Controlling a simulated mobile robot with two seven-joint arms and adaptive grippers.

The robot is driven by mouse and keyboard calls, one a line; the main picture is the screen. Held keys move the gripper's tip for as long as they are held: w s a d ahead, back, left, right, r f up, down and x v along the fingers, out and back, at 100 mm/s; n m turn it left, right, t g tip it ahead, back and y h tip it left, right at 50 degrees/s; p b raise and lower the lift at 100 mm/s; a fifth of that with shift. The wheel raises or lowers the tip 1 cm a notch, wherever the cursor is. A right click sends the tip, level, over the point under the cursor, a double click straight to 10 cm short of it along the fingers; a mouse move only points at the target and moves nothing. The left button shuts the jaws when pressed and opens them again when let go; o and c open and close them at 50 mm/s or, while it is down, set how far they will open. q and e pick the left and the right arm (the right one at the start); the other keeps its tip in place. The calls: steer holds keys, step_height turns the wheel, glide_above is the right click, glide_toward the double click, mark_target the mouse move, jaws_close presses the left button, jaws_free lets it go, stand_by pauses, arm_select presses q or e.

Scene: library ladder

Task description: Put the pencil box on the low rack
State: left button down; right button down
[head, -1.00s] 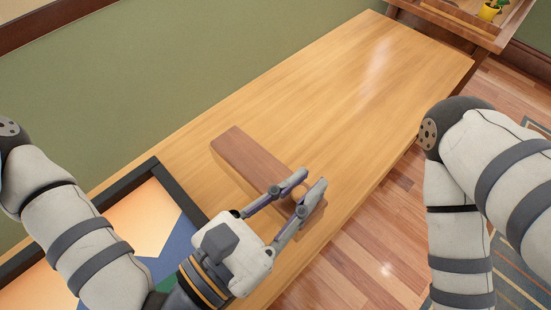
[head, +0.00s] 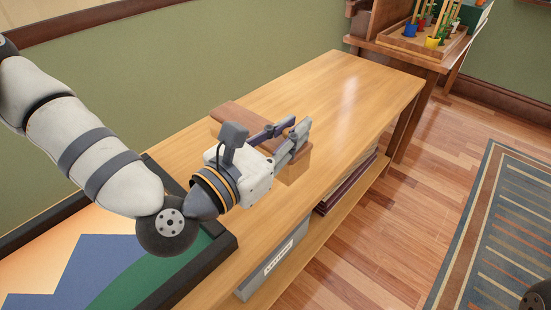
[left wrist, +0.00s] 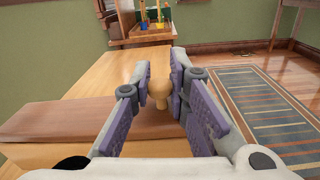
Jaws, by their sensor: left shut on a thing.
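The pencil box (head: 237,112), a long brown wooden block shape, lies across the tabletop under my left gripper (head: 299,126). In the left wrist view the box (left wrist: 50,118) reaches out to the left beneath the fingers. A pale wooden knob (left wrist: 158,90) stands between the two purple finger pads, and the gripper is shut on it. The knob appears to be on the box; its base is partly hidden. I cannot tell whether the box touches the table. A lower shelf (head: 318,240) under the tabletop may be the low rack. My right gripper is out of view.
A grey labelled box (head: 272,268) and dark red flat items (head: 345,187) sit on the lower shelf. A black-framed picture (head: 215,240) lies on the near tabletop. A wooden tray (head: 415,42) with colourful pots stands beyond. The floor right of the table is clear, with a striped rug (head: 500,230).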

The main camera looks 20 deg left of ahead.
arm_select(q)
steer(key=w+a+f+b, duration=0.1)
steer(key=w+f, duration=0.2)
steer(key=f, duration=0.1)
steer(key=w+a+f, duration=0.1)
steer(key=w+f, duration=0.3)
steer(key=w+a+f+b, duration=0.1)
steer(key=w+f, duration=0.3)
steer(key=shift+w+f+b, duration=0.15)
steer(key=shift+w+b, duration=0.1)
steer(key=shift+b, duration=0.1)
steer(key=c, duration=1.5)
jaws_free()
steer(key=shift+c, duration=0.2)
steer(key=p+v, duration=0.1)
steer(key=v, duration=1.1)
